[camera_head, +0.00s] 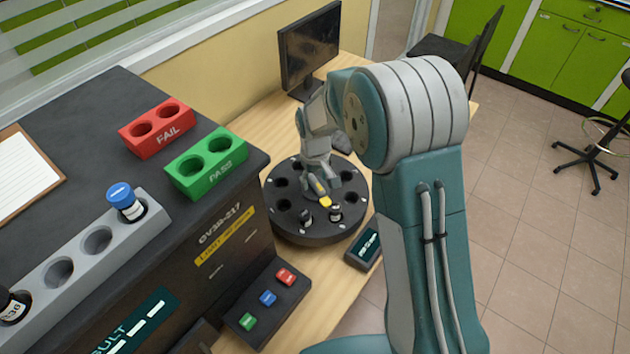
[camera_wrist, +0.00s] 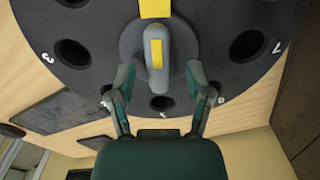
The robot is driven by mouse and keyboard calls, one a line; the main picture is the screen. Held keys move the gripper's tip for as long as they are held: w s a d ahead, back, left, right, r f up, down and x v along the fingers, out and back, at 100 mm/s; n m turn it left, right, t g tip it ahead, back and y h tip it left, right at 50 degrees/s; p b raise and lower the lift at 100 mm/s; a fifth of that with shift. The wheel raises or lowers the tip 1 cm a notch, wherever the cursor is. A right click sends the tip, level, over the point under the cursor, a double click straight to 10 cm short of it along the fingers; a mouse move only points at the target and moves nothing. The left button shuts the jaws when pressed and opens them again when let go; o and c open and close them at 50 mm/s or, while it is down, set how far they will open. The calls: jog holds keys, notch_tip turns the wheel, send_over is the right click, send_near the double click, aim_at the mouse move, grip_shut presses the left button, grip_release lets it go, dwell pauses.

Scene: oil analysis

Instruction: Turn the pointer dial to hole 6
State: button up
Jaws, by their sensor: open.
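The round black dial (camera_head: 296,231) lies on the wooden table with holes around its rim; it fills the upper wrist view (camera_wrist: 90,40). Its grey central pointer knob (camera_wrist: 156,75) has a yellow stripe. A 3 shows at left and a 7 at right in the wrist view; the label by the right finger is hard to read. My gripper (camera_wrist: 159,76) is open, fingertips on either side of the knob with visible gaps. It also shows over the dial (camera_head: 318,176).
The dark analyser (camera_head: 230,235) stands at left with red and green racks on top. A button box (camera_head: 268,305) is in front; a monitor (camera_head: 310,50) is behind.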

jog(key=shift+f, duration=0.55)
jog(key=shift+d, duration=0.1)
grip_shut()
jog(key=shift+m, duration=0.3)
jog(key=m, duration=0.4)
jog(key=shift+s+f+m, duration=0.1)
jog(key=shift+m, duration=2.1)
